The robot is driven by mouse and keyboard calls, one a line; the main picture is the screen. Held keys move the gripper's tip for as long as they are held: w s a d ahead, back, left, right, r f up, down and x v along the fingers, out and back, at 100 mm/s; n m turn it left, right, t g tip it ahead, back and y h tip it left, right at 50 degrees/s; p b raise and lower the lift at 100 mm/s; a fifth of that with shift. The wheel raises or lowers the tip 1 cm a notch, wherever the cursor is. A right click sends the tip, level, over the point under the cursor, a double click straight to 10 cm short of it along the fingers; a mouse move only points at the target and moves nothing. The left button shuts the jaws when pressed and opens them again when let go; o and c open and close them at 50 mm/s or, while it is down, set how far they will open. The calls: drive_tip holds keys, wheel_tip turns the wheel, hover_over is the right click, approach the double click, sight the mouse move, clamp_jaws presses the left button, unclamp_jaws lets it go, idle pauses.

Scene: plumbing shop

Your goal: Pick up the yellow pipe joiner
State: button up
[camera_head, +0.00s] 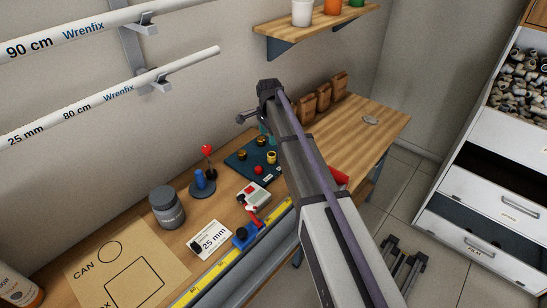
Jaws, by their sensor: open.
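The yellow pipe joiner (271,157) looks like the small bright yellow cylinder on the dark teal mat (240,167) on the workbench, close to the left edge of my arm. My gripper (247,117) is at the far end of my arm, up and left of the joiner in the picture. It is small and dark here, with open jaws and nothing visible between them. My arm crosses the middle of the view and hides part of the bench and the mat's right side.
Dark yellow-brown parts (241,154) and a red part (258,170) share the mat. A blue part on a stand (200,183), a grey jar (167,207) and a 25 mm card (211,240) lie nearer. The bench's far right is mostly clear.

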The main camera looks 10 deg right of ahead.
drive_tip(key=b, duration=0.5)
hover_over(271, 155)
drive_tip(key=s, duration=0.1)
drive_tip(key=f, duration=0.5)
drive_tip(key=shift+s+a+f, duration=0.2)
drive_tip(key=shift+a+f, duration=0.05)
drive_tip(key=shift+f, duration=0.1)
drive_tip(key=shift+w+d, duration=0.1)
wheel_tip(271, 155, down, 5)
drive_tip(key=b, duration=0.5)
drive_tip(key=shift+f, duration=0.2)
drive_tip(key=shift+r, duration=0.3)
drive_tip(key=shift+c, duration=0.4)
drive_tip(key=c, duration=0.9)
